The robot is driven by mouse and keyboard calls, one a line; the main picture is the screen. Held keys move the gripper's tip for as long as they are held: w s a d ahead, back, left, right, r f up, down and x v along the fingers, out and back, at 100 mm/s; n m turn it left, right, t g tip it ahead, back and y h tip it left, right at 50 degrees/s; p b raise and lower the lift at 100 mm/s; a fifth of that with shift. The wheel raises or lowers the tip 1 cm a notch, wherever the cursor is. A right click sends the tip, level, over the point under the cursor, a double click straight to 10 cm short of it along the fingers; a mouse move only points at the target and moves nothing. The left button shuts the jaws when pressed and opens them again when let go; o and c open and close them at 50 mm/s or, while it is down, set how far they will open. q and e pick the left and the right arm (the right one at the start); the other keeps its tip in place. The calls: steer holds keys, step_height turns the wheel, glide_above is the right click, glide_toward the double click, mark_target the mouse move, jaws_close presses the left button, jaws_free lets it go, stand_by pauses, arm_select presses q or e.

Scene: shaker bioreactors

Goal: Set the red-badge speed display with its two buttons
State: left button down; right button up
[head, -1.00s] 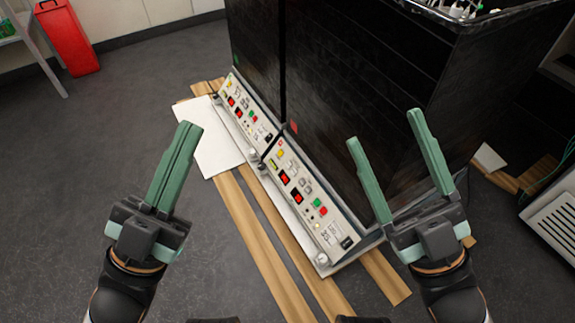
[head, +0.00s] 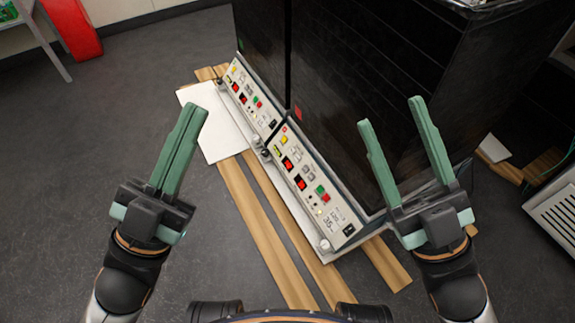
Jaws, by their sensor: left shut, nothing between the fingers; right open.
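The red badge (head: 297,113) is on the black cabinet just above the near control panel (head: 314,180). That panel carries two small red displays, an upper one (head: 288,163) and a lower one (head: 300,183). Grey, yellow, green (head: 320,190) and red buttons sit near them; the labels and digits are too small to read. My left gripper (head: 196,110) is shut and empty, left of the panels and apart from them. My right gripper (head: 390,112) is open and empty, in front of the cabinet and right of the near panel.
A similar far panel (head: 250,98) adjoins the near one, with a green badge (head: 240,44) above it. A white sheet (head: 213,122) lies by wooden planks (head: 262,232) under the cabinet. A white vented box (head: 556,215) stands at right.

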jaws_close()
stand_by(1.4)
